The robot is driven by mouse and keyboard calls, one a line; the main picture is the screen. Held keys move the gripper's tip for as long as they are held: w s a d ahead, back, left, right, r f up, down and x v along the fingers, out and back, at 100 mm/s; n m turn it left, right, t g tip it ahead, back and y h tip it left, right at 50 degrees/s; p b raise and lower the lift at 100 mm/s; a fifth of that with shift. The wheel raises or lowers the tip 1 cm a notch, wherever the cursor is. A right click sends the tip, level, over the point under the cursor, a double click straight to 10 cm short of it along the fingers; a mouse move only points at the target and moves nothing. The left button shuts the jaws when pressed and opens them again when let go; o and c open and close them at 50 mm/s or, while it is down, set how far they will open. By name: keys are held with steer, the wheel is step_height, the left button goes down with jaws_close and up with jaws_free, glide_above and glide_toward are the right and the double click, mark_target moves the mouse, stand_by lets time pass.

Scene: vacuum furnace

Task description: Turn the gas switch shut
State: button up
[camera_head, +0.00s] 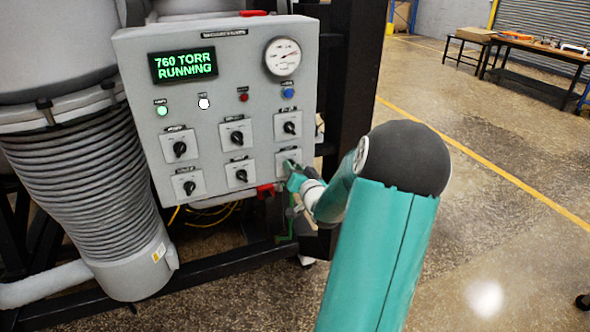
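The grey control panel (215,70) carries several black rotary switches on pale square plates, in two rows. Their labels are too small to read, so I cannot tell by name which is the gas switch. My gripper (289,166) is at the bottom-right switch (281,158), in front of its plate. The gripper and the teal wrist hide most of that switch's knob. It is too small to see whether the fingers are open or closed on the knob, or whether they touch it.
The display (183,65) reads "760 TORR RUNNING". A round gauge (283,57) and small coloured buttons sit above the switches. A ribbed grey duct (90,190) stands at left. A black frame post (350,80) stands right of the panel. Open floor (480,150) lies to the right.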

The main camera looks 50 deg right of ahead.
jaws_close()
steer(key=shift+n, duration=0.4)
steer(key=shift+w+a+n, duration=0.1)
steer(key=shift+a+n, duration=0.05)
steer(key=shift+n, duration=2.65)
steer(key=shift+w+a+n, duration=0.1)
steer(key=shift+n, duration=2.7)
steer(key=shift+s, duration=0.1)
jaws_free()
